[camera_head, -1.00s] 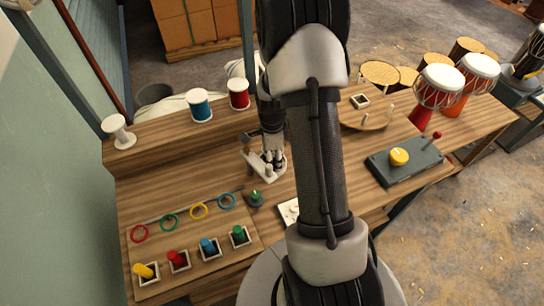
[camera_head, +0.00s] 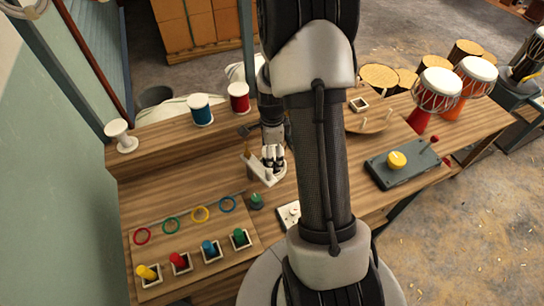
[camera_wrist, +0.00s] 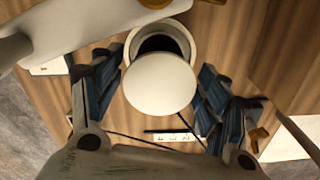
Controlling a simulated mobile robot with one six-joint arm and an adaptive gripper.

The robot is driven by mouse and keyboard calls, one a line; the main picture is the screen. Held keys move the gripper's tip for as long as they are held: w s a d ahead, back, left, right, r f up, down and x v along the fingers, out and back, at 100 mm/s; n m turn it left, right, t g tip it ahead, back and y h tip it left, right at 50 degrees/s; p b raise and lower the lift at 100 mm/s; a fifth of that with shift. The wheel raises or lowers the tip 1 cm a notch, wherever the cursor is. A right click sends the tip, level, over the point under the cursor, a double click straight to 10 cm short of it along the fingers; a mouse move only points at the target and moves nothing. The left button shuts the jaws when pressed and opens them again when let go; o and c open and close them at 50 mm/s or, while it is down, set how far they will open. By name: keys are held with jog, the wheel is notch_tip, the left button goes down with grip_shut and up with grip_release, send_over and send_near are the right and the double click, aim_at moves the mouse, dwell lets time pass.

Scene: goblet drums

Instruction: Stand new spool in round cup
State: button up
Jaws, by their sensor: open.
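My gripper (camera_head: 272,160) points down at a white fixture (camera_head: 259,171) on the bench. In the wrist view its two dark fingers (camera_wrist: 148,100) are open, one on each side of a white disc (camera_wrist: 159,85). The disc looks like a spool's top flange. Behind it shows a round pale rim (camera_wrist: 133,42) with a dark inside, which looks like the round cup. The disc overlaps the rim's near side. I cannot tell whether the spool stands fully in the cup. The head view hides the spool behind my gripper.
A white spool (camera_head: 121,136), a blue spool (camera_head: 200,110) and a red spool (camera_head: 239,98) stand on the back shelf. Coloured pegs in square sockets and rings lie at front left. A grey box with a yellow knob (camera_head: 397,160) and drums (camera_head: 437,91) are at right.

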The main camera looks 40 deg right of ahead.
notch_tip(320, 180, up, 8)
jog(key=shift+f+p, duration=0.25)
jog(key=shift+p, duration=0.8)
jog(key=s+a+r+n+t, duration=0.1)
jog(key=s+a+r+n, duration=0.1)
jog(key=a+r+n, duration=0.45)
jog(key=s+a+r+n+t, duration=0.15)
jog(key=a+r+n, duration=0.25)
jog(key=r, duration=0.5)
jog(key=s+a+r+n+t, duration=0.1)
jog(key=s+a+r+n, duration=0.2)
jog(key=s+n, duration=0.3)
jog(key=s+a+r+n+t, duration=0.1)
jog(key=s+a+r+n, duration=0.2)
jog(key=s+a+n, duration=0.3)
jog(key=shift+s+a+r+n, duration=0.2)
jog(key=shift+s+r+n, duration=0.2)
jog(key=shift+s+n, duration=0.45)
jog(key=shift+s, duration=0.1)
jog(key=shift+c, duration=0.4)
